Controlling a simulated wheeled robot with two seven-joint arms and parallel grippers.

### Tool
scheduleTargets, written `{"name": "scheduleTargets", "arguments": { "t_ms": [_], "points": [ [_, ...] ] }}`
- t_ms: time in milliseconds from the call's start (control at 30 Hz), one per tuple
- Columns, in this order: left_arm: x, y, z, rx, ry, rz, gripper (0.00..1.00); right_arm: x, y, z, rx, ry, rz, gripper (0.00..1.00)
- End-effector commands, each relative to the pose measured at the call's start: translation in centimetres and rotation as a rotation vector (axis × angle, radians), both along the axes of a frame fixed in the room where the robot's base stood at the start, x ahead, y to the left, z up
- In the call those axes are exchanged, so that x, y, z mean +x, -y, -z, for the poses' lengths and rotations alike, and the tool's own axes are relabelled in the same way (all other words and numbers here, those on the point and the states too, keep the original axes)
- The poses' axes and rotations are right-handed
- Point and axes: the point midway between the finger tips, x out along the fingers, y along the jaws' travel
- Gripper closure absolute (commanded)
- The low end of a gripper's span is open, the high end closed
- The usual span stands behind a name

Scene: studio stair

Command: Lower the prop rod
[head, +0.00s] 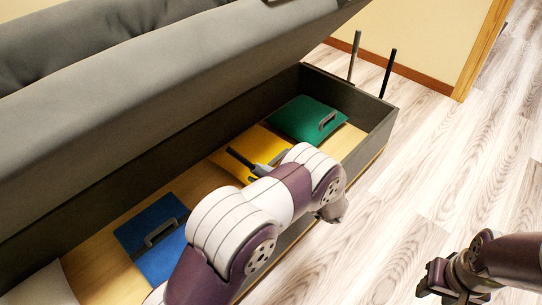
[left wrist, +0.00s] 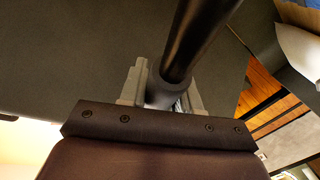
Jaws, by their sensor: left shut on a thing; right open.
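In the left wrist view my left gripper (left wrist: 168,95) is shut on the prop rod (left wrist: 197,40), a thick round black rod that runs up and right out of the picture. In the head view my own left arm hides most of that gripper and the rod, so the rod's ends cannot be told. The grey padded seat lid (head: 190,75) is raised and tilted over the dark storage box (head: 372,108). My right gripper (head: 440,282) is open and empty, low at the right over the floor, away from the box.
Blue (head: 160,262), yellow (head: 228,168) and green (head: 295,112) flat items lie in the box, with a white cushion (head: 42,288) at the near left. Two thin upright rods (head: 354,56) (head: 389,73) stand at the far end. The floor (head: 440,150) at the right is clear.

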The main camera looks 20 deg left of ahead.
Motion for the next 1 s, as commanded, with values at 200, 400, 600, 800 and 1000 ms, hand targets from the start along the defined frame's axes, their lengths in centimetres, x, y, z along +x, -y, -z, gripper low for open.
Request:
{"name": "scheduleTargets", "arguments": {
  "t_ms": [200,400,600,800,1000],
  "points": [
    [-1.9,-0.1,0.8,-0.023,0.064,-0.037,1.0,0.0,0.0,-0.6,0.0,0.0,0.0,0.57],
    [-2.5,-0.1,1.3,-0.032,0.09,-0.05,1.0,0.0,0.0,-0.8,0.0,0.0,0.0,0.57],
    [-2.6,-0.1,1.4,-0.034,0.092,-0.051,1.0,0.0,0.0,-0.7,0.0,0.0,0.0,0.57],
    [-2.6,-0.1,1.4,-0.034,0.092,-0.051,0.58,0.0,0.0,-0.7,0.0,0.0,0.0,0.57],
    [-2.6,-0.1,1.4,-0.033,0.093,-0.051,0.47,0.0,0.0,-0.7,0.0,0.0,0.0,0.57]
  ]
}}
